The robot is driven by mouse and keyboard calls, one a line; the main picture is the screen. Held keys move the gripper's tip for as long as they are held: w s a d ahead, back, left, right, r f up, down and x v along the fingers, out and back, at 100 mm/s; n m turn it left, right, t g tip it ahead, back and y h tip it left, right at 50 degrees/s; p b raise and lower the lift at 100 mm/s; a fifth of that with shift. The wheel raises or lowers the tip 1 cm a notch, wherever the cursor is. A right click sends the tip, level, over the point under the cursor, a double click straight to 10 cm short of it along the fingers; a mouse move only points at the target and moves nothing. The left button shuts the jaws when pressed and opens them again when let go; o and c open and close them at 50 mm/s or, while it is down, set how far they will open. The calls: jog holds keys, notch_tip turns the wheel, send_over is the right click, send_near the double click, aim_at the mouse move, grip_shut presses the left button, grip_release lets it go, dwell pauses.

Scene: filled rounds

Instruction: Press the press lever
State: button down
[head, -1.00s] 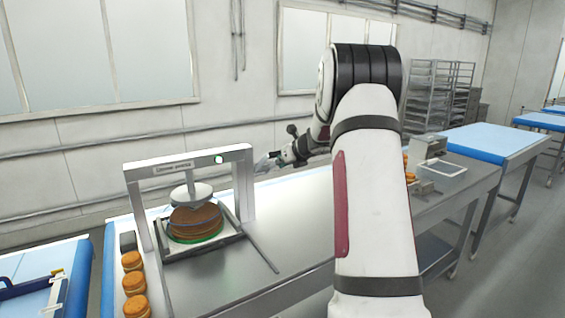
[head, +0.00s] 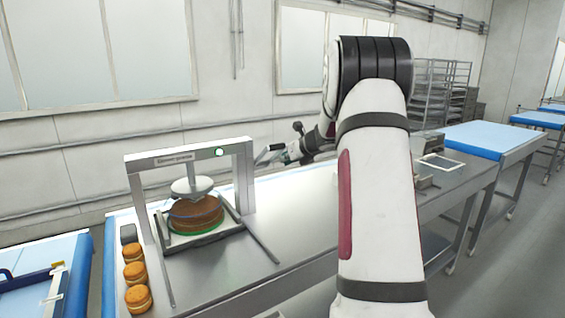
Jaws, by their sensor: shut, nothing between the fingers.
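The press is a grey metal frame (head: 188,157) standing on the steel table at the left. A pale round pressing plate (head: 191,188) hangs from its crossbeam, just over a stack of brown rounds (head: 195,213) on a green-edged base. I cannot clearly make out which part is the press lever. A thin bar (head: 263,248) runs from the press's right side towards the front. My gripper (head: 266,150) is small and far off, just right of the frame's upper right corner, fingers pointing left. It is shut and empty. I cannot tell whether it touches the press.
Several orange filled rounds (head: 134,272) stand in a row left of the press. A white tray (head: 441,162) lies on the table to the right, partly behind my arm. A blue-topped table (head: 474,140) is beyond it. The steel tabletop right of the press is bare.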

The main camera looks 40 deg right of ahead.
jog(key=s+r, duration=0.4)
jog(key=r, duration=0.2)
jog(key=shift+a+r, duration=0.35)
jog(key=shift+a, duration=0.1)
jog(key=s+a+r+n+g+y, duration=0.1)
jog(key=s+a+r+n+y, duration=0.15)
jog(key=a+n, duration=1)
jog(key=s+a+r+n+g+y, duration=0.2)
jog(key=s+a+n, duration=0.25)
jog(key=a, duration=1.45)
jog(key=s+a+f+n+g, duration=0.1)
jog(key=s+a+f+n, duration=0.1)
jog(key=s+a+n, duration=0.2)
jog(key=s+a+f+n+g+h, duration=0.1)
jog(key=s+a+f+n, duration=0.2)
jog(key=s+n, duration=0.7)
jog(key=s+a+f+n+h, duration=0.1)
jog(key=s+a+f+n, duration=0.1)
jog(key=s+a+n, duration=0.4)
jog(key=shift+s+f+n+g, duration=0.15)
jog(key=shift+s+n+g, duration=0.25)
jog(key=shift+s+n, duration=0.65)
jog(key=shift+s+a+m, duration=0.1)
jog(key=shift+s+m, duration=0.1)
jog(key=shift+m, duration=0.05)
